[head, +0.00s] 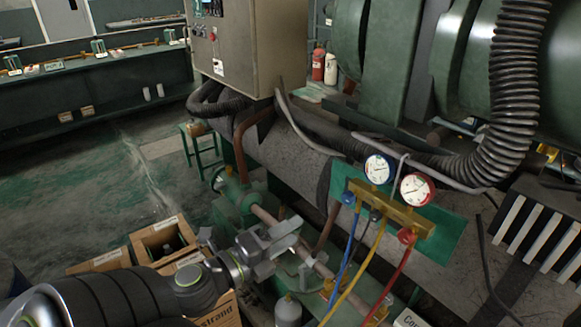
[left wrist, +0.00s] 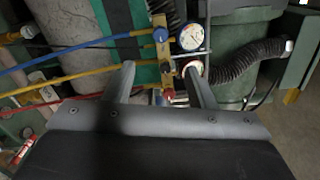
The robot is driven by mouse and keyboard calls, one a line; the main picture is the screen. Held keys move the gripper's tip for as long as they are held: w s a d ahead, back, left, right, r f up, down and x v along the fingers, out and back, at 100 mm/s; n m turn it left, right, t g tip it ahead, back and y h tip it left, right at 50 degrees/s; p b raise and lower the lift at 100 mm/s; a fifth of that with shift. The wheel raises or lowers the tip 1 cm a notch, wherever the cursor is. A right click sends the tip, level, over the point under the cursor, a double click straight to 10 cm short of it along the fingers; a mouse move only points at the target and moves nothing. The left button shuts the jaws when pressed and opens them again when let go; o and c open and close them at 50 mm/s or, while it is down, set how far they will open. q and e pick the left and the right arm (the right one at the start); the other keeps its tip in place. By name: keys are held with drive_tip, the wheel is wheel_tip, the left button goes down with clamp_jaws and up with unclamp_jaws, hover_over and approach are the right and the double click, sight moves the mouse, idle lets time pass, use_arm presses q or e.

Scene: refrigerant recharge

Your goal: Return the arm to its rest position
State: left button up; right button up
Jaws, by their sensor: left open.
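My left arm (head: 120,295) comes in from the lower left in the head view. Its gripper (head: 284,238) is open with nothing seen between the fingers, over the green pipework. In the left wrist view the two fingers of the gripper (left wrist: 160,76) stand apart, pointing toward the gauge manifold. The brass manifold (head: 392,208) carries a blue-rimmed gauge (head: 379,169) and a red-rimmed gauge (head: 417,188), right of the gripper and apart from it in the head view. Blue (head: 350,245), yellow (head: 362,270) and red (head: 396,275) hoses hang from it. My right gripper is not in view.
Cardboard boxes (head: 160,240) stand beside and below my left arm. A grey cylinder (head: 288,312) stands below the gripper. A control cabinet (head: 245,50) and a thick black corrugated hose (head: 515,90) are farther back. Open floor (head: 110,180) lies to the left.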

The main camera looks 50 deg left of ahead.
use_arm(q)
drive_tip(key=s+a+f+n+g+y, duration=0.25)
drive_tip(key=a+f+n, duration=0.2)
drive_tip(key=f, duration=0.75)
drive_tip(key=s+a+f+n+g+y, duration=0.1)
drive_tip(key=a+f+n+g, duration=0.3)
drive_tip(key=f, duration=0.9)
drive_tip(key=s+a+f+n+g+y, duration=0.15)
drive_tip(key=a+f+n, duration=0.4)
drive_tip(key=f, duration=0.65)
drive_tip(key=s+d+f+n+g+h, duration=0.1)
drive_tip(key=s+d+f+n+g, duration=0.3)
drive_tip(key=s+d+f, duration=0.5)
drive_tip(key=s+d+f+n+g+h, duration=0.1)
drive_tip(key=s+d+f+n+g, duration=0.3)
drive_tip(key=s+d+f, duration=0.4)
drive_tip(key=s+f, duration=0.6)
drive_tip(key=f, duration=0.2)
drive_tip(key=shift+d+g+h, duration=0.4)
